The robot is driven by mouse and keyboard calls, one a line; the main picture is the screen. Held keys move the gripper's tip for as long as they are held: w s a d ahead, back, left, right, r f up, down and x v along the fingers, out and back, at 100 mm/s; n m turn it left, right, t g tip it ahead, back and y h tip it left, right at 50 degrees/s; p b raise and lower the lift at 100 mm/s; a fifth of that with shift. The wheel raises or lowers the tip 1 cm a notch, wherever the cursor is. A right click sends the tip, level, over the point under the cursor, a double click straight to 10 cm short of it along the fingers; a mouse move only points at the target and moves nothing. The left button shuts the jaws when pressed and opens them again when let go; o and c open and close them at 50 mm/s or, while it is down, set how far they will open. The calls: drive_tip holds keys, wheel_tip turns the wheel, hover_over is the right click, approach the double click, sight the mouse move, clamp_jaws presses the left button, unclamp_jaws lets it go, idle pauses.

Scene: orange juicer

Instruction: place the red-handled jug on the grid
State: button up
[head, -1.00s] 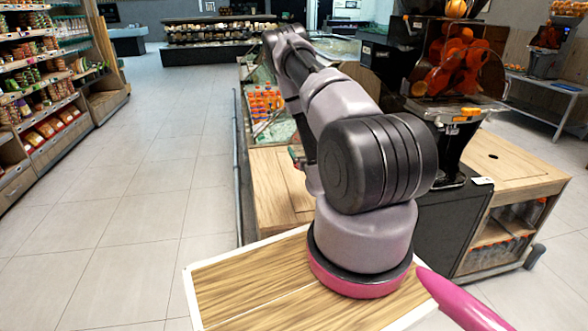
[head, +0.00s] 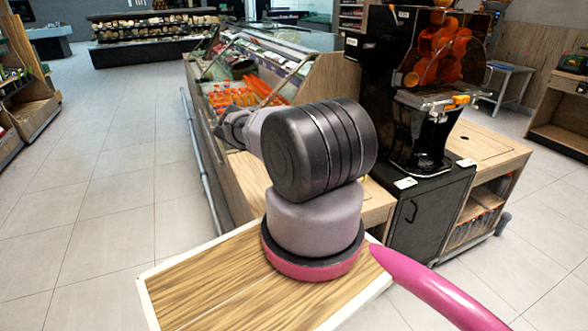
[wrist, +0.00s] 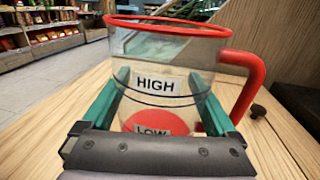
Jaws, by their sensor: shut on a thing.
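The clear jug (wrist: 195,60) with a red rim and red handle fills the middle of the wrist view. It carries a "HIGH" label, a "LOW" label and a red patch near its bottom. My gripper (wrist: 165,98) has its green fingers on both sides of the jug and is shut on it. The jug looks upright, with a wooden surface behind and beside it; I cannot tell if it touches that surface. In the head view my arm hides the jug and the gripper. The black juicer (head: 425,90) stands on the dark cabinet at right; its grid is not clearly visible.
A wooden counter (head: 250,195) lies beyond my arm, beside the dark cabinet (head: 430,215). A glass display case (head: 260,70) with orange bottles stands behind it. A wooden cabinet top (head: 485,150) right of the juicer is mostly clear. Open floor (head: 90,190) lies to the left.

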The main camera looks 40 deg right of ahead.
drive_tip(key=shift+f, duration=2.1)
drive_tip(key=o, duration=1.1)
drive_tip(key=shift+f, duration=0.15)
drive_tip(key=shift+s, duration=0.15)
